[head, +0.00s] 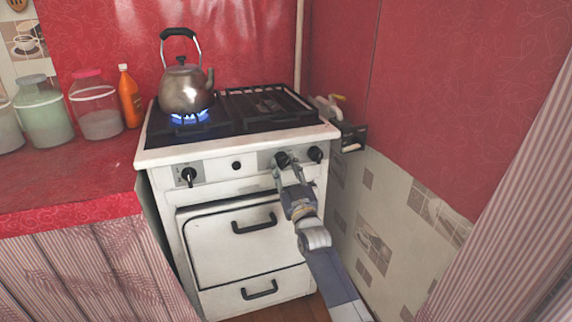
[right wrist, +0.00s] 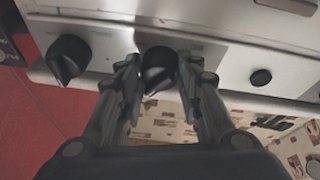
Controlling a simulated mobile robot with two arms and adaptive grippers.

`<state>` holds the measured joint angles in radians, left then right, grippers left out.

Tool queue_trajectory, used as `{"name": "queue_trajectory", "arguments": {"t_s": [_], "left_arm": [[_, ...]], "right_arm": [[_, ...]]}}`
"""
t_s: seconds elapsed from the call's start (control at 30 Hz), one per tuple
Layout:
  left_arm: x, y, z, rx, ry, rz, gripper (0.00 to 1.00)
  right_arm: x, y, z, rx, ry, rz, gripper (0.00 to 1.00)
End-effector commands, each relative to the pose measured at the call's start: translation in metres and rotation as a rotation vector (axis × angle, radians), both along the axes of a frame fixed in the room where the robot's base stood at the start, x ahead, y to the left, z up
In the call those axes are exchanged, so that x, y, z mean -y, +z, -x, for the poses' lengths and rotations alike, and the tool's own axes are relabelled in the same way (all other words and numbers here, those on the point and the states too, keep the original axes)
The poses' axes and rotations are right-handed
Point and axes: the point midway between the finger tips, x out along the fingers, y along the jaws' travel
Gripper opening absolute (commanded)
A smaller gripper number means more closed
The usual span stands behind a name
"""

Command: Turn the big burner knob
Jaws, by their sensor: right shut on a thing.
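The white stove (head: 160,156) has a row of black knobs along its front panel. My right gripper (head: 289,169) reaches up to the panel and is shut on a black burner knob (head: 282,158), the middle one of the three large knobs. In the right wrist view my right gripper (right wrist: 157,75) has a finger on each side of this knob (right wrist: 155,80). Another knob (head: 316,154) sits just to its right in the head view; it shows at left in the wrist view (right wrist: 68,60). A third knob (head: 188,176) is at the panel's left. My left gripper is out of view.
A metal kettle (head: 184,90) stands over a lit blue flame (head: 188,117) on the left burner. A small black button (head: 236,165) is on the panel. Oven handle (head: 254,224) and drawer handle (head: 259,290) stick out below. A tiled wall (head: 385,215) is close at right.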

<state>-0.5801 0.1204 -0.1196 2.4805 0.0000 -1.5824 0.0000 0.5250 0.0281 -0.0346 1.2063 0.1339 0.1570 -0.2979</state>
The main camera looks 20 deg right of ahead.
Motion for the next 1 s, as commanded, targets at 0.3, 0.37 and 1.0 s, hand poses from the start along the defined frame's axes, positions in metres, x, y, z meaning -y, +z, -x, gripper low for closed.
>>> {"name": "queue_trajectory", "arguments": {"t_s": [0.3, 0.37, 1.0], "left_arm": [[0.001, -0.001, -0.003, -0.006, 0.000, 0.001, 0.00], [0.001, -0.005, -0.004, -0.008, 0.000, 0.001, 0.00], [0.001, -0.013, -0.007, -0.009, -0.001, 0.000, 0.00]], "right_arm": [[-0.002, 0.000, 0.000, -0.007, 0.001, -0.153, 0.09], [-0.002, 0.000, 0.000, -0.008, 0.000, -0.168, 0.09], [-0.002, -0.001, 0.000, -0.009, 0.000, -0.193, 0.53]]}}
